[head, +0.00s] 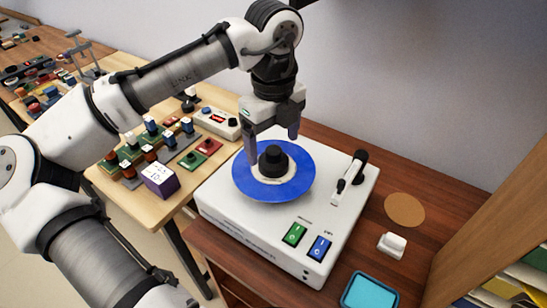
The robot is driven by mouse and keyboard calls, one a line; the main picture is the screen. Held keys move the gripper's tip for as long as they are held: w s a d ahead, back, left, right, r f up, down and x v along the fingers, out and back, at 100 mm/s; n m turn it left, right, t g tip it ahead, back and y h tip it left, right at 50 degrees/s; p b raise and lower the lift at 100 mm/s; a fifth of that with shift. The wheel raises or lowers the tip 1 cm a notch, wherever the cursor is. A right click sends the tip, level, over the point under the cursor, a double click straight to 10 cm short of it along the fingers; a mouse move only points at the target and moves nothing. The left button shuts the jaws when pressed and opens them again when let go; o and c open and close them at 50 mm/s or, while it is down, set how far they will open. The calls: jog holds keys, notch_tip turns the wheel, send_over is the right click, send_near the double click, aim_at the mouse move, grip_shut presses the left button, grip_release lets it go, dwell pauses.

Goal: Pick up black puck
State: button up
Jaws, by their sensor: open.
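The black puck (273,160) sits at the centre of a blue disc (255,187) on a white turntable-like box (237,222). It looks like a short black cylinder with a narrower top, with a pale ring around its base. My gripper (271,138) is open and points down, its two fingers at the upper left and upper right of the puck. It appears just above or behind the puck; the exact gap cannot be told. Nothing is between the fingers that I can see.
A black-tipped lever (352,171) stands on the box's right side. Green (294,234) and blue (320,247) switches are at its front. A cork coaster (404,210), white block (391,245) and teal tray (370,292) lie right. A wooden table (205,188) with several small parts stands left.

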aim_at(272, 148)
jog(key=f, duration=0.4)
jog(key=shift+w+a, duration=0.1)
jog(key=shift+w, duration=0.15)
jog(key=shift+c, duration=0.4)
jog(key=c, duration=1.1)
jog(key=shift+r, duration=0.1)
